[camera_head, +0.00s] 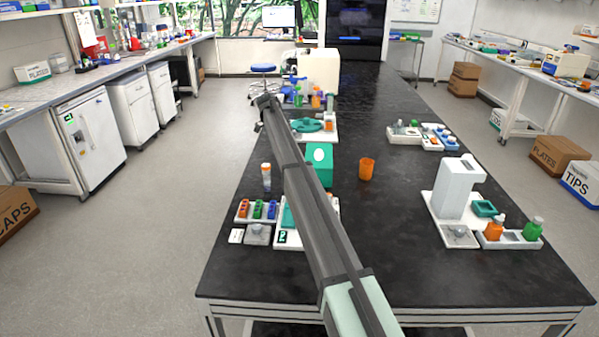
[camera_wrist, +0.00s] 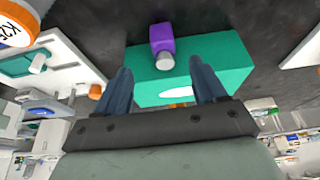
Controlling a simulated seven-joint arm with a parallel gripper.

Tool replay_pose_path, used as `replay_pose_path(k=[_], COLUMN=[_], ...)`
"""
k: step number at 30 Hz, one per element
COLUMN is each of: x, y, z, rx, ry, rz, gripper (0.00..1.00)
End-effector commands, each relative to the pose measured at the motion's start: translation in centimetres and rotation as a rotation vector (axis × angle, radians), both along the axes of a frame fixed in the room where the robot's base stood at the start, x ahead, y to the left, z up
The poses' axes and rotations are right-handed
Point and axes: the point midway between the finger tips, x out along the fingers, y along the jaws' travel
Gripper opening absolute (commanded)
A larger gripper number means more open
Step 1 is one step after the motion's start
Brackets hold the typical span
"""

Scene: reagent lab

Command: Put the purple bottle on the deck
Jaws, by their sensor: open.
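The purple bottle (camera_wrist: 161,38) with a pale grey cap shows at the top middle of the wrist view. It overlaps the edge of a teal box (camera_wrist: 225,62); I cannot tell whether it stands on the box or beside it. My gripper (camera_wrist: 163,86) is open, its two blue-grey fingers apart with nothing held. The bottle appears beyond the fingertips, roughly centred between them, and apart from them. In the head view my gripper (camera_head: 264,112) is at the far left edge of the bench, and I cannot make out the purple bottle. Which surface is the deck is unclear.
A white device (camera_head: 453,188) stands at right. The bench's middle right is mostly clear.

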Motion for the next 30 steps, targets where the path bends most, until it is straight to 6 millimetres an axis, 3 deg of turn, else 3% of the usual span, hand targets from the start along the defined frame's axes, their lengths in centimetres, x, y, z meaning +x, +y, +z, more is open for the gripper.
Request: replay_pose_path(k=[6, 17, 25, 30], x=[-0.1, 0.2, 0.4, 0.4], y=[-1.5, -2.4, -3.7, -4.0], z=[-3.5, -5.7, -8.8, -9.4], rx=[0.0, 0.0, 0.0, 0.0], ry=[0.001, 0.002, 0.002, 0.0], rz=[0.0, -0.001, -0.001, 0.0], gripper=[0.7, 0.7, 0.7, 0.7])
